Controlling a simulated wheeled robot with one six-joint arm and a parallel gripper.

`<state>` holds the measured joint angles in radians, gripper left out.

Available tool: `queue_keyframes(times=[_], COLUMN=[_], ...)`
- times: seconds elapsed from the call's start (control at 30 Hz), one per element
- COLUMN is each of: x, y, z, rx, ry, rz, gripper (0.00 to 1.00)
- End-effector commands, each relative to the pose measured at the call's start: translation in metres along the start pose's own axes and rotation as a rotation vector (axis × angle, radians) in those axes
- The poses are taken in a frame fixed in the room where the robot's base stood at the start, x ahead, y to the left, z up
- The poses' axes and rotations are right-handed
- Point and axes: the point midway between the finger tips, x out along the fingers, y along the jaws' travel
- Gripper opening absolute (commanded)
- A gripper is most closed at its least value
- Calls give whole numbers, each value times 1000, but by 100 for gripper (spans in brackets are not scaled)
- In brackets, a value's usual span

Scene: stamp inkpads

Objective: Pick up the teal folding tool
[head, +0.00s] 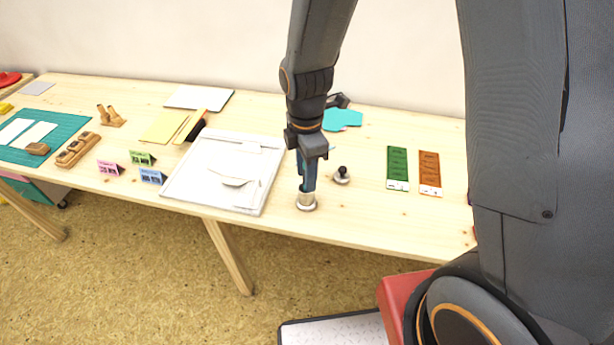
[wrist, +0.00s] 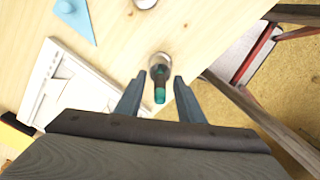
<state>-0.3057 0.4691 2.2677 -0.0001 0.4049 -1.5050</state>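A slim upright tool (wrist: 160,93) with a teal end and a dark shaft stands between my fingers in the wrist view. Its lower end meets a round pale silver base (wrist: 159,60). In the head view only this base (head: 306,204) shows clearly, near the table's front edge; my gripper covers most of the rest. My gripper (wrist: 160,82) is open around the tool, with a gap visible on each side. In the head view my gripper (head: 306,188) points down just above the base.
A white tray (head: 172,193) lies just left. A small black-knobbed item (head: 342,176) stands close on the right, with green (head: 397,168) and orange (head: 430,173) strips beyond. A flat teal piece (head: 344,119) lies behind my arm. Bare table lies in front of the strips.

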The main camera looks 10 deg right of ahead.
Motion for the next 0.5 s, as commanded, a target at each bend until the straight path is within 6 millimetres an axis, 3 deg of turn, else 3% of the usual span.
queue_keyframes(times=[0.37, 0.5], x=[10, 10], y=[0, 0], z=[0, 0], rx=[0, 0], ry=[0, 0], rz=[1, 0], gripper=[35, 16])
